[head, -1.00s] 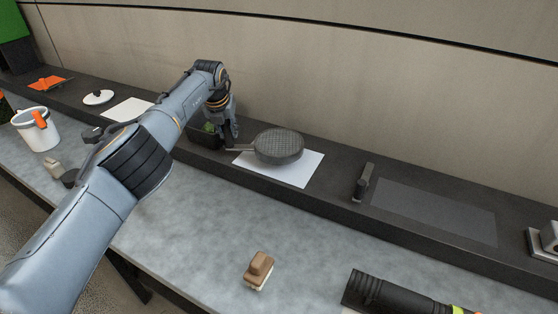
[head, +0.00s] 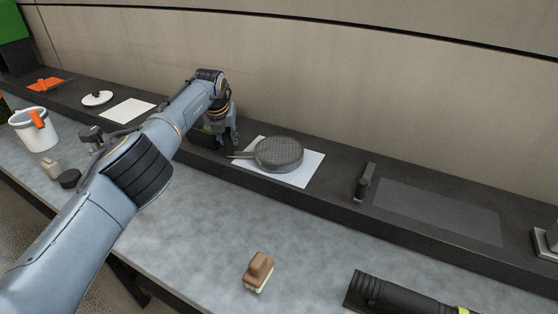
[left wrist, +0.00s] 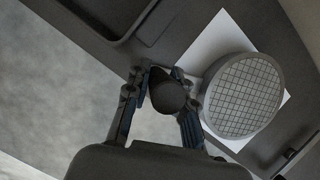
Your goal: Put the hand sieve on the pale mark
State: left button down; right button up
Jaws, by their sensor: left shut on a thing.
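The hand sieve (head: 279,154) is round and dark grey with a mesh face and a handle pointing left. It lies level over the white sheet (head: 306,177), the pale mark, on the dark ledge, and appears to touch it or be very close. My left gripper (head: 230,149) is shut on the sieve's handle, left of the sheet. In the left wrist view the handle's dark end (left wrist: 168,96) is between the fingers, and the sieve (left wrist: 243,96) covers part of the sheet (left wrist: 222,38). My right gripper is not in view.
A small upright tool (head: 364,182) and a grey mat (head: 437,210) are to the right. A brown-topped brush (head: 259,271) and black ribbed cylinder (head: 398,292) lie in front. Another white sheet (head: 127,110) is at left.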

pick_arm(q)
jog(key=shift+f, duration=0.25)
dwell(0.4)
jog(key=c, duration=0.7)
grip_release()
jog(key=shift+c, duration=0.2)
jog(key=shift+v, duration=0.8)
jog(key=shift+s+r, duration=0.35)
jog(key=shift+r, duration=0.3)
jog(key=v, duration=0.9)
